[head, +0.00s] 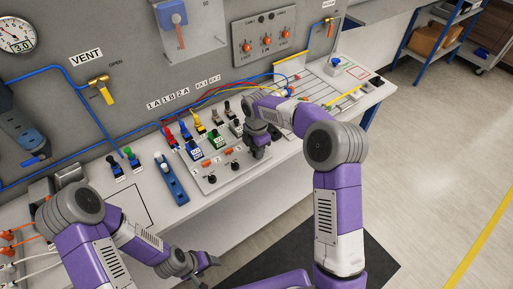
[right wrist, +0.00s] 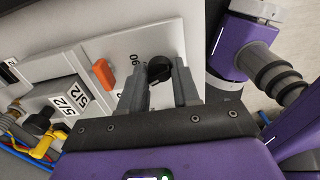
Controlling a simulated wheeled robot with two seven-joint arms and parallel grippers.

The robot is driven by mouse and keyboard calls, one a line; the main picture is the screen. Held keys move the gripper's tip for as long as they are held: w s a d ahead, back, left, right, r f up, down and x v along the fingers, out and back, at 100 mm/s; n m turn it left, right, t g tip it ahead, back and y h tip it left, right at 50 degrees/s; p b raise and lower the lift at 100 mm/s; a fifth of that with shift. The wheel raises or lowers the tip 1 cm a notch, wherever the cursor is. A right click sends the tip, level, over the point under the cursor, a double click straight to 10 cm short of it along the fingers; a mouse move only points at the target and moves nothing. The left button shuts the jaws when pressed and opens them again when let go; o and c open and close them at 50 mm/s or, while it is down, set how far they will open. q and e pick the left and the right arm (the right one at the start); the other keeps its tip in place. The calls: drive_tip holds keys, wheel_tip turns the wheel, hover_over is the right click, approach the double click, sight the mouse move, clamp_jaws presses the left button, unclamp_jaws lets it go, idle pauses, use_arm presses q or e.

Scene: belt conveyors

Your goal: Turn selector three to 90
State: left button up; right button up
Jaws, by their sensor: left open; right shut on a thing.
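The selector panel (head: 222,186) is a pale plate on the bench with several black knobs and orange parts. Two black selector knobs (head: 235,166) show near its front edge in the head view. My right gripper (head: 257,153) is over the panel's right end and hides what is under it there. In the right wrist view my right gripper (right wrist: 160,82) has its fingers around a black knob (right wrist: 159,68), taken as selector three. A "90" mark (right wrist: 134,60) is printed beside this knob. The pointer direction is unclear. My left gripper (head: 203,266) is open and empty before the bench.
Coloured valves with hoses (head: 194,150) stand behind the panel. An orange part (right wrist: 103,72) sits left of the held knob. A blue-based device (head: 171,179) is left of the panel. Floor is clear to the right.

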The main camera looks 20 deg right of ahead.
drive_tip(key=m+p, duration=0.1)
drive_tip(key=m, duration=0.3)
drive_tip(key=shift+r+m+p, duration=0.1)
drive_tip(key=shift+m+p, duration=0.2)
drive_tip(key=shift+p, duration=0.1)
drive_tip(key=m+p, duration=0.1)
drive_tip(key=m, duration=0.4)
drive_tip(key=shift+m, duration=0.3)
drive_tip(key=o, duration=1)
drive_tip(key=shift+o, duration=0.2)
wheel_tip(320, 180, up, 7)
drive_tip(key=shift+r+p, duration=0.2)
drive_tip(key=shift+p, duration=0.45)
